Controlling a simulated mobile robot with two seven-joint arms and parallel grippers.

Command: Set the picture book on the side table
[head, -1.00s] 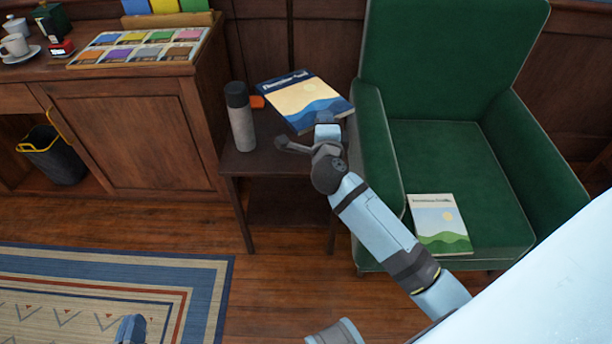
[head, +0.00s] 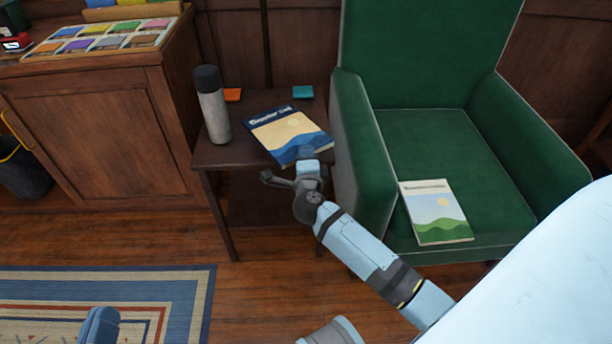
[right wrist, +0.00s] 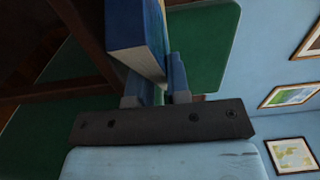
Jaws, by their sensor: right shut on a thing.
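The blue picture book (head: 285,138), with a cream and wave cover, is over the dark side table (head: 212,157). I cannot tell whether it touches the tabletop. My right gripper (head: 308,172) is shut on the book's near edge. The right wrist view shows the book (right wrist: 135,40) between the two fingers of the gripper (right wrist: 160,88). A blue and grey part of my left gripper (head: 100,325) shows at the bottom left edge; its jaws cannot be made out.
A grey flask (head: 213,108) stands on the table's left side. An orange item (head: 232,95) and a teal item (head: 303,92) lie at its back. A second book (head: 436,212) with green hills lies on the green armchair (head: 420,140), close on the right. A cabinet (head: 100,140) stands left.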

